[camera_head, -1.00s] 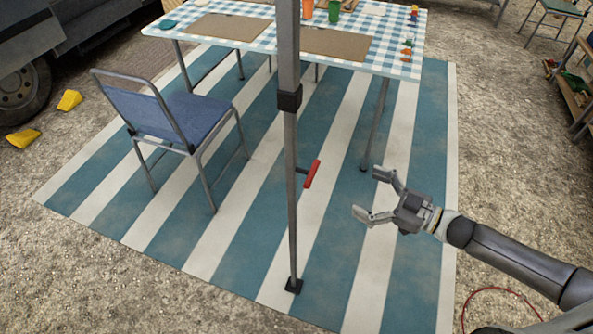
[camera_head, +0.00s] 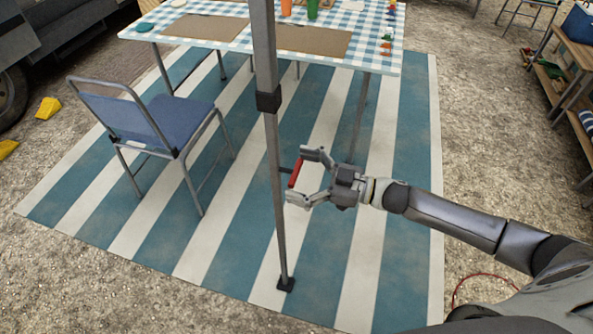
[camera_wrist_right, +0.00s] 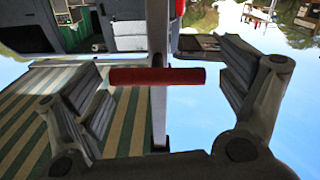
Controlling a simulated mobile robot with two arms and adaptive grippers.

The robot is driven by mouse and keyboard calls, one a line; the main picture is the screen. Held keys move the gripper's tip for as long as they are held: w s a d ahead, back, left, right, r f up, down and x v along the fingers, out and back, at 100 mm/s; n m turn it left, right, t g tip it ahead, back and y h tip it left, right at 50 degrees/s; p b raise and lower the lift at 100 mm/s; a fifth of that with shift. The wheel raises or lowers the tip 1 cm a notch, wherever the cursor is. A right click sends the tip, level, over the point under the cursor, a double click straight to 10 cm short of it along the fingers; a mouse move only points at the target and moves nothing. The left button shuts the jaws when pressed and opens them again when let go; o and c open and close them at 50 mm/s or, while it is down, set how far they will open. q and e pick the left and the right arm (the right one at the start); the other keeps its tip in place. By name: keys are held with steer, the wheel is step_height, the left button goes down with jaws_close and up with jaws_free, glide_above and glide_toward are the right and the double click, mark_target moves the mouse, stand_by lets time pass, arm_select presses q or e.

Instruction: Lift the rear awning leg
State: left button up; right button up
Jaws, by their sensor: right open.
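A red crank handle (camera_head: 296,172) sticks out from the leg on a short dark arm. My right gripper (camera_head: 296,175) is open, with its fingers on the far and near sides of the red handle. In the right wrist view the red handle (camera_wrist_right: 157,76) lies across the gap between the open fingers, in front of the leg (camera_wrist_right: 158,115). Contact between fingers and handle does not show. My left gripper is not in view.
A blue folding chair (camera_head: 176,117) stands left of the leg. A table with a checked cloth (camera_head: 240,45) is behind it. The striped mat (camera_head: 402,130) is clear right of the leg. Wooden shelves (camera_head: 560,90) stand at the far right.

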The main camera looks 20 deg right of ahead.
steer(key=shift+w+a, duration=0.15)
steer(key=shift+a, duration=0.15)
steer(key=c, duration=1.2)
steer(key=shift+o, duration=0.2)
step_height(320, 180, up, 13)
steer(key=p, duration=1.1)
steer(key=shift+f, duration=0.15)
steer(key=o, duration=1.2)
steer(key=shift+a, duration=0.1)
steer(key=shift+c, duration=0.2)
